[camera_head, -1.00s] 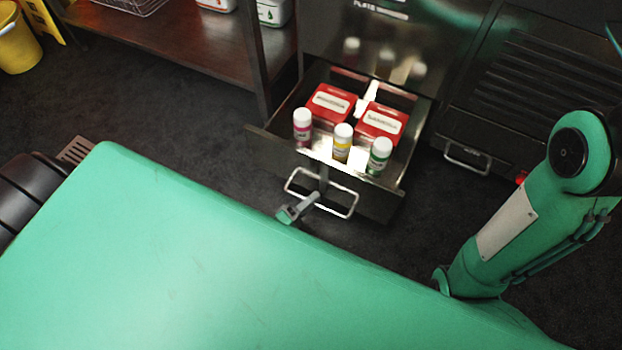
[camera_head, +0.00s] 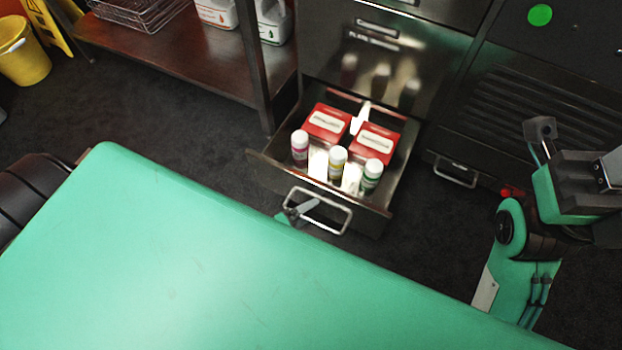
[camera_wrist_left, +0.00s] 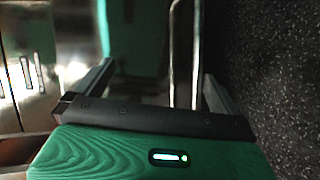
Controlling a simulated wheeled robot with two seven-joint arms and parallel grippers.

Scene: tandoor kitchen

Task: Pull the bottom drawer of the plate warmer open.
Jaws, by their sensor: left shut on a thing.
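The plate warmer (camera_head: 420,62) is a dark metal cabinet. Its bottom drawer (camera_head: 375,222) stands pulled out, with its inside exposed. The drawer's metal loop handle (camera_head: 345,222) is on its front, and its bar also shows in the left wrist view (camera_wrist_left: 180,50). My left gripper (camera_head: 303,208) is shut on this handle, partly hidden behind my green body. In the drawer are two red boxes (camera_head: 327,122) (camera_head: 377,142) and three white-capped bottles, pink (camera_head: 300,149), yellow (camera_head: 337,164) and green (camera_head: 372,178).
A brown shelf unit (camera_head: 185,60) with a wire basket (camera_head: 135,12) and white containers stands left of the warmer. A dark appliance (camera_head: 540,90) with a low handle (camera_head: 455,175) stands right. A yellow bucket (camera_head: 25,58) is far left. Dark floor (camera_head: 180,140) is clear left of the drawer.

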